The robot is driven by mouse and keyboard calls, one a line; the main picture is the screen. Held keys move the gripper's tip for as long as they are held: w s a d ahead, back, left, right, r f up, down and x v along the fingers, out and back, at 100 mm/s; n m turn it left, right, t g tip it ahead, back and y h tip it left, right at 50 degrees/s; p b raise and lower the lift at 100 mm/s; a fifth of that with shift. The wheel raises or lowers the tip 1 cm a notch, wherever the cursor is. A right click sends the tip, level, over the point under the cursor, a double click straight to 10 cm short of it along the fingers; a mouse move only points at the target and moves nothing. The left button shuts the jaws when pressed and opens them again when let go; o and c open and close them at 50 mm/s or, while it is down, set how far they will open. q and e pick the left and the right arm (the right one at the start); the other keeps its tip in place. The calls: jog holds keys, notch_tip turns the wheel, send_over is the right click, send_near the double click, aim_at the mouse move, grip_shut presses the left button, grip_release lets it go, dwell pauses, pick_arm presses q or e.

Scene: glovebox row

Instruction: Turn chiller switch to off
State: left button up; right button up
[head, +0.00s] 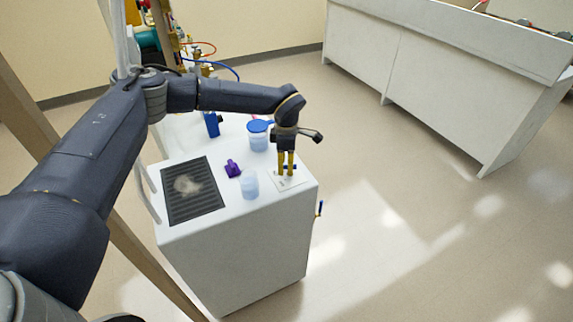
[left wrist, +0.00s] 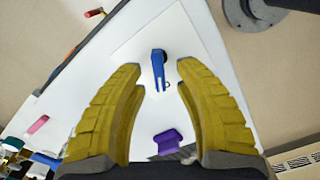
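The chiller switch is a small blue lever (left wrist: 158,72) on a dark round pivot, on a white square plate (left wrist: 128,55) on top of the white cabinet (head: 235,262). The plate (head: 289,182) also shows in the head view, near the cabinet's right edge. My left gripper (head: 286,174) points down over the plate. In the left wrist view its yellow fingers (left wrist: 159,82) are apart, one on each side of the lever, with a gap to it. Any off or on marking is too small to read. My right gripper is in neither view.
A purple object (head: 233,169), a pale cup (head: 250,187), a blue-lidded jar (head: 258,135) and a dark ribbed mat (head: 190,190) are on the cabinet top. A long white bench (head: 440,90) stands apart, beyond open floor.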

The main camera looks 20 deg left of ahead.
pick_arm(q)
jog(key=shift+c, duration=0.2)
grip_shut()
jog(key=shift+n, duration=0.4)
jog(key=shift+s+d+n, duration=0.1)
jog(key=shift+s+n, duration=0.05)
jog(key=shift+n, duration=1.05)
jog(key=shift+s+d+n, duration=0.1)
jog(key=shift+n, duration=1.4)
jog(key=shift+o, duration=0.2)
grip_release()
